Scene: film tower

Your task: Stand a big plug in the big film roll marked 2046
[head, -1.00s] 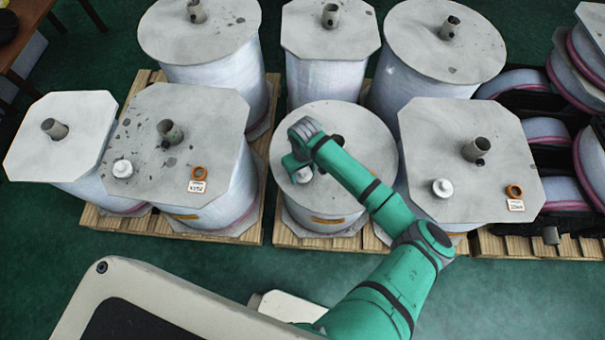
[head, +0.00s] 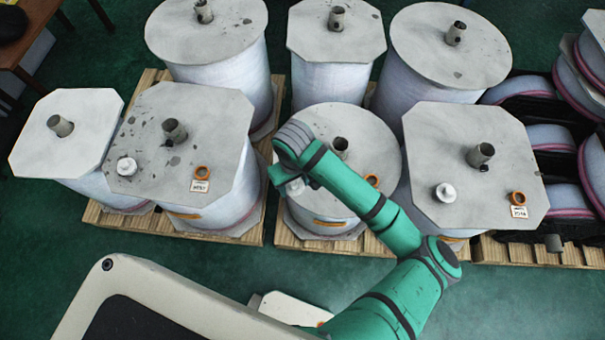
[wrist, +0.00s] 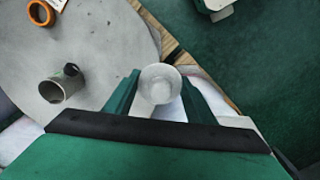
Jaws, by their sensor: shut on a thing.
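My gripper (head: 282,177) is shut on a white plug (head: 295,187). In the wrist view the plug (wrist: 160,84) sits between the two green fingers (wrist: 160,78), beside the round lid's edge and over the gap to the pallet. The middle front roll (head: 350,122) has a round grey lid with a hollow core tube (head: 340,145), which also shows in the wrist view (wrist: 61,88). Similar white plugs stand on the left front roll (head: 127,167) and the right front roll (head: 445,193). The number tags are too small or too cut off to read.
Orange rings lie on the left (head: 202,172), middle (head: 372,180) and right (head: 518,198) lids. Several rolls stand close together on wooden pallets (head: 250,222), with core tubes sticking up. Stacked film coils (head: 520,85) crowd the right. Green floor (head: 160,250) is clear in front.

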